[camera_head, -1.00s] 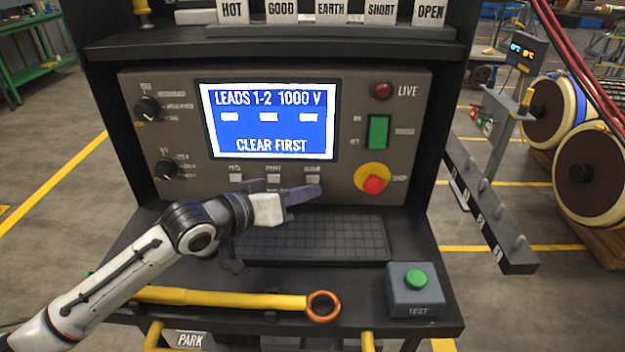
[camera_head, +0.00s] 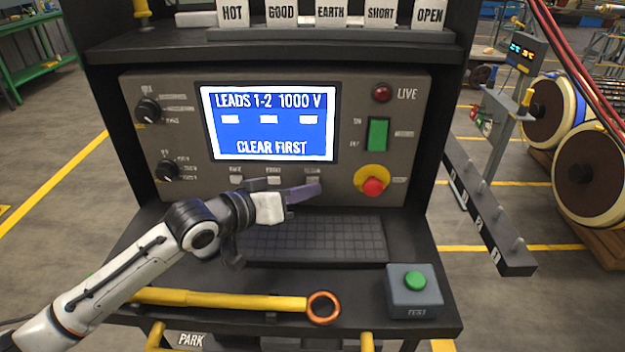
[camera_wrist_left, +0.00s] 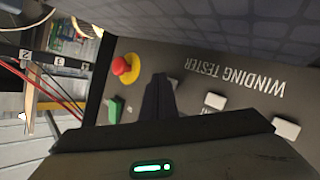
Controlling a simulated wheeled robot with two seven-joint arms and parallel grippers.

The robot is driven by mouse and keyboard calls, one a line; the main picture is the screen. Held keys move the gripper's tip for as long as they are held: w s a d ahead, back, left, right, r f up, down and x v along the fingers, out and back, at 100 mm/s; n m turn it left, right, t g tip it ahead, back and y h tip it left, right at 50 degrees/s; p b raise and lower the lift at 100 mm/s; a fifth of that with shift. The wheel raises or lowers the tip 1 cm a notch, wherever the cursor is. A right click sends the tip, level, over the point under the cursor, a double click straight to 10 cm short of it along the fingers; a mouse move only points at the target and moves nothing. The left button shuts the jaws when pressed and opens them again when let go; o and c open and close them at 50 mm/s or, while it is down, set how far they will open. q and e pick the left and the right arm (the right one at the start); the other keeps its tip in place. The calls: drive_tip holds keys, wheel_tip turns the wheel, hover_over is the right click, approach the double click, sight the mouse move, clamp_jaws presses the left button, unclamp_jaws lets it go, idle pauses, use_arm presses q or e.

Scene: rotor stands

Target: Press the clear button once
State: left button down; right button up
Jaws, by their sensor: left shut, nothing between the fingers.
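The clear button (camera_head: 313,180) is the rightmost of the small white buttons under the screen on the tester panel. Its lower part is covered by my fingertips in the head view. My left gripper (camera_head: 316,190) is shut and empty, with its tips just in front of that button. In the left wrist view the shut fingers (camera_wrist_left: 160,85) point at the panel, and a sliver of the clear button (camera_wrist_left: 174,84) shows beside the tips. I cannot tell whether they touch. The screen (camera_head: 268,122) reads "LEADS 1-2 1000 V" and "CLEAR FIRST". My right gripper is not in view.
A red stop button (camera_head: 373,186) on a yellow ring is right of my fingertips. A green switch (camera_head: 378,133) is above it. The keyboard (camera_head: 315,240) lies below my gripper. A yellow rod with an orange ring (camera_head: 323,307) and a test box (camera_head: 413,297) lie on the shelf.

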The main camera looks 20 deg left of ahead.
use_arm(q)
drive_tip(key=shift+w+a, duration=0.1)
drive_tip(key=shift+w, duration=0.25)
idle(0.6)
drive_tip(key=shift+s+p, duration=0.45)
drive_tip(key=shift+p, duration=0.3)
drive_tip(key=shift+s+d, duration=0.2)
drive_tip(key=shift+s, duration=0.05)
